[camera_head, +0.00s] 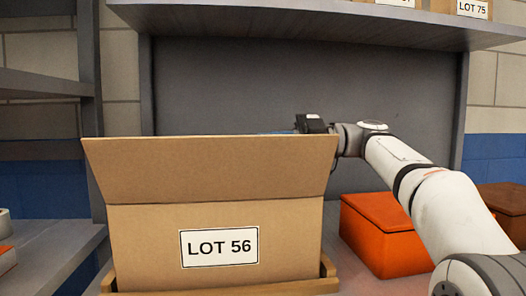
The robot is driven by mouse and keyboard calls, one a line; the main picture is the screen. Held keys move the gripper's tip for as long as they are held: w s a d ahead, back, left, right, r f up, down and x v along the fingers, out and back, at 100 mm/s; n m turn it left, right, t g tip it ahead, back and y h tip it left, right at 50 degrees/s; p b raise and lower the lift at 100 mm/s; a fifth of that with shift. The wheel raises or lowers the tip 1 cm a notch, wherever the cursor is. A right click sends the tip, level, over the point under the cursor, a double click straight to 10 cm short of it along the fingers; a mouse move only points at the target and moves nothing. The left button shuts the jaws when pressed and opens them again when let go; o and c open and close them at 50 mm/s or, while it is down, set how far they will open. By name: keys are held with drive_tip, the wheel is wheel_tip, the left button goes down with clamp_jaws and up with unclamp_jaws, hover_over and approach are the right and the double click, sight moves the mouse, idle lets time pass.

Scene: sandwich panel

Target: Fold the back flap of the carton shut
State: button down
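The brown cardboard carton (150,235) with a "LOT 56" label stands in front of me. Its front flap (210,168) is open, raised and leaning toward me, and hides the carton's opening. The back flap is not visible behind it. My gripper (278,132) reaches in from the right, just above and behind the top edge of the front flap, toward the carton's right side. Its black body shows, with a bluish part pointing left. The fingers are mostly hidden, so whether they are apart or touching anything is unclear.
The carton sits in a low wooden tray (328,284). An orange lidded box (385,240) stands to its right, with a brown box (506,205) beyond. A grey shelf (300,22) with labelled boxes overhangs above. A grey panel (230,85) stands behind. Shelving (45,85) is on the left.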

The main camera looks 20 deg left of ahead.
drive_tip(key=shift+f, duration=0.35)
drive_tip(key=c, duration=1.8)
unclamp_jaws()
drive_tip(key=shift+w+f, duration=0.1)
drive_tip(key=shift+o, duration=0.8)
drive_tip(key=p+v, duration=0.1)
drive_tip(key=v, duration=0.6)
drive_tip(key=shift+d+p, duration=0.35)
drive_tip(key=shift+d, duration=0.05)
drive_tip(key=shift+w, duration=0.1)
drive_tip(key=shift+c, duration=0.4)
